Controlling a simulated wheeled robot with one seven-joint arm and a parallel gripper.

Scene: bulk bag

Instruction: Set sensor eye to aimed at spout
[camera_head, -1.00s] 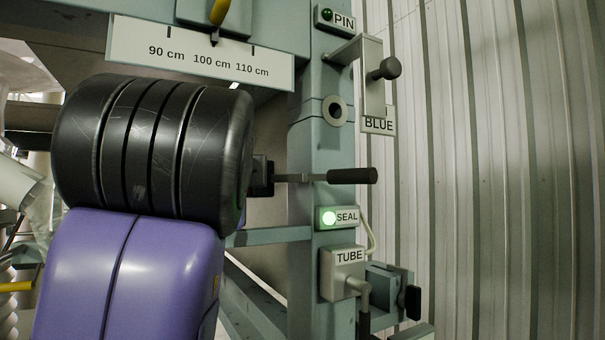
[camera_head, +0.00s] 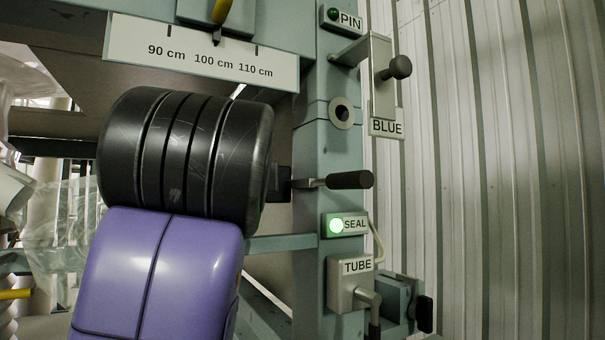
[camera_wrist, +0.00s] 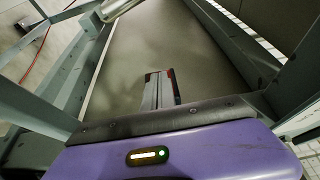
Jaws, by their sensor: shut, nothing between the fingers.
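I cannot pick out a part marked as the sensor eye. A small grey-green block with a black knob (camera_head: 424,314) sits on a bracket at lower right in the head view, beside the TUBE box (camera_head: 345,299); its role is unclear. A pale metal tube end (camera_wrist: 122,8) shows at the top of the wrist view; whether it is the spout I cannot tell. My gripper (camera_wrist: 160,76) is shut and empty in the wrist view, in front of a broad beige panel (camera_wrist: 190,40). It is hidden in the head view behind my black and purple arm links.
A black-handled lever (camera_head: 350,180) sticks out right of my arm. Above are the BLUE plate (camera_head: 387,128) and a black knob (camera_head: 399,67). Frame bars (camera_wrist: 75,85) flank my gripper.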

